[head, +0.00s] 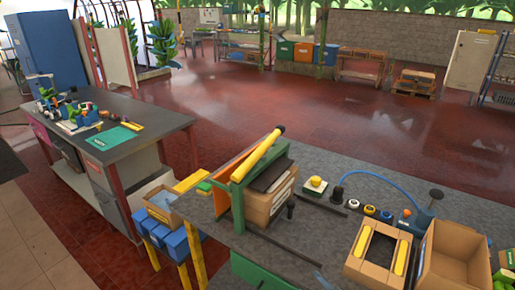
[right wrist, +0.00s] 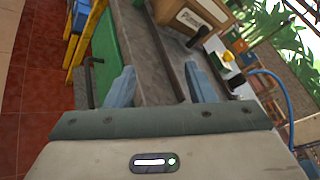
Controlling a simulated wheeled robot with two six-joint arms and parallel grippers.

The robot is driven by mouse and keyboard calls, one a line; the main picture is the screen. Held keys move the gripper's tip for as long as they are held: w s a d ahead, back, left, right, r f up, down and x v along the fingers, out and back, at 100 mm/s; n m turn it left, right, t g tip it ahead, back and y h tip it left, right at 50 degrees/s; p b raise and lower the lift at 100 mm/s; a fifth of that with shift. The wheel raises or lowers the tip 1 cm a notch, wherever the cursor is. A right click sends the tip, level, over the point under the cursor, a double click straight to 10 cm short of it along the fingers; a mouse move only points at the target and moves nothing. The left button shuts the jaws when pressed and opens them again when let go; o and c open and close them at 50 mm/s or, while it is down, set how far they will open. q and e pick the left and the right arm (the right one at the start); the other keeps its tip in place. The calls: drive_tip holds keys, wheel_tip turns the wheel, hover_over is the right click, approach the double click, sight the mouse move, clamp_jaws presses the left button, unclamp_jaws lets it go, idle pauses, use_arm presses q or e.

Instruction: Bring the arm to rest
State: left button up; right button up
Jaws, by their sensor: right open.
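My right gripper (right wrist: 160,82) shows in the right wrist view with its two blue fingers spread wide apart. Nothing is between the fingertips, and the grey bench top (right wrist: 152,60) lies beyond them. A dark bar (right wrist: 168,52) on the bench runs towards the gap between the fingers; I cannot tell how far it is from them. Neither gripper can be made out clearly in the head view, and my left gripper is in no view.
The grey bench (head: 300,235) carries a labelled cardboard box (head: 272,200) in a green and orange frame, a dark bar (head: 285,247), a blue hose (head: 380,178) and open boxes (head: 455,255) at right. A second table (head: 150,112) stands at left. Red floor (head: 225,110) is clear between.

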drive_tip(key=s+d+f+n+g+h, duration=0.1)
drive_tip(key=s+d+n+g+h, duration=0.4)
drive_tip(key=s+n, duration=0.7)
drive_tip(key=s+d+f+n+g+h, duration=0.25)
drive_tip(key=s+d+n+g, duration=0.4)
drive_tip(key=s+n, duration=0.5)
drive_tip(key=d+f+b, duration=0.3)
drive_tip(key=f, duration=2.8)
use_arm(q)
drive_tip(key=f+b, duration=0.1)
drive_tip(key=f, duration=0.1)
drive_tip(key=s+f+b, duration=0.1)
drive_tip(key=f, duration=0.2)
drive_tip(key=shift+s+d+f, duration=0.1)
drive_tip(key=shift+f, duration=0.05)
use_arm(e)
drive_tip(key=s+d+f+g, duration=0.1)
drive_tip(key=s+f, duration=1.8)
drive_tip(key=f, duration=0.3)
drive_tip(key=shift+s+d+f+m+g, duration=0.3)
drive_tip(key=shift+d+f+m+g, duration=0.05)
drive_tip(key=shift+f, duration=0.05)
